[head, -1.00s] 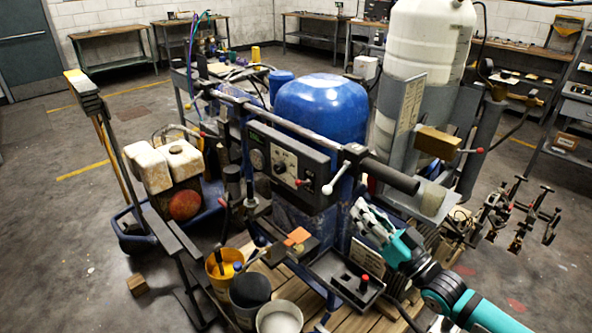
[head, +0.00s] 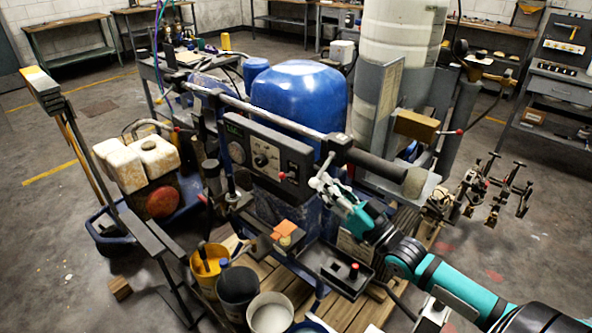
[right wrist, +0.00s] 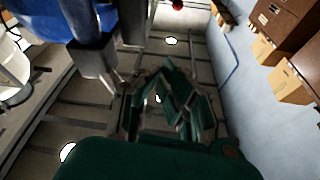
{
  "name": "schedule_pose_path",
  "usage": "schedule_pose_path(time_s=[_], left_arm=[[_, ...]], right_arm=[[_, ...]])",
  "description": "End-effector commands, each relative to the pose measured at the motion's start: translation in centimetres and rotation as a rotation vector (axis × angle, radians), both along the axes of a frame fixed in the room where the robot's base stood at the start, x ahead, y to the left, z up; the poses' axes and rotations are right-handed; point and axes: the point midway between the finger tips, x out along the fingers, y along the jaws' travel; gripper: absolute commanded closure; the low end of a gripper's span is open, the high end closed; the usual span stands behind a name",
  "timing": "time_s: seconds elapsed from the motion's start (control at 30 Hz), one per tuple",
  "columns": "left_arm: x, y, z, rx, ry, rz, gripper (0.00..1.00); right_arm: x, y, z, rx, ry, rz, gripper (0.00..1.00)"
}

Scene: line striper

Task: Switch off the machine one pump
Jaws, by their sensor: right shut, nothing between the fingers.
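The line striper's control panel (head: 265,150) is a dark box under the handlebar in the head view. I cannot read which control belongs to the machine one pump. My right gripper (head: 322,184) is just right of the panel's lower right end, below the handlebar. It overlaps a pale lever in the picture; contact cannot be told. In the right wrist view the gripper (right wrist: 165,78) is shut and empty. My left gripper is out of view.
A blue tank (head: 300,88) and a tall white tank (head: 403,45) stand behind the panel. The handlebar's black grip (head: 378,165) lies close above my right gripper. A black tray (head: 340,267) and several buckets (head: 270,313) sit below. Open floor lies at left.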

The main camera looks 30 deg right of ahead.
Motion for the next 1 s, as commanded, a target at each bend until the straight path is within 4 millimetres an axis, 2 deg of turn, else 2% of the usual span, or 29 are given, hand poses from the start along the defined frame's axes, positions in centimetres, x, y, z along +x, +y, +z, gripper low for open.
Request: schedule_pose_path(time_s=[0.1,0.4,0.43,0.5,0.7,1.0], left_arm=[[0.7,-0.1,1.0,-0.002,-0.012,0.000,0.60],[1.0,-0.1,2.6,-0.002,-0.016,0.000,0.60],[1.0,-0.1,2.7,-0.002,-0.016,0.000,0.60],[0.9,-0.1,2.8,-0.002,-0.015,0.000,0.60],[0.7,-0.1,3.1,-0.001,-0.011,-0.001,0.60],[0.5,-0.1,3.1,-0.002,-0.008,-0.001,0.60]], right_arm=[[2.1,0.5,1.2,0.001,-0.006,-0.002,1.00],[7.0,1.9,2.9,0.001,-0.003,-0.001,1.00],[7.4,2.0,2.6,0.001,0.001,-0.001,1.00],[7.8,2.4,1.2,0.002,0.004,-0.002,1.00],[8.6,3.1,-0.5,-0.001,0.001,0.000,1.00],[8.8,3.3,-0.9,-0.001,0.001,0.000,1.00]])
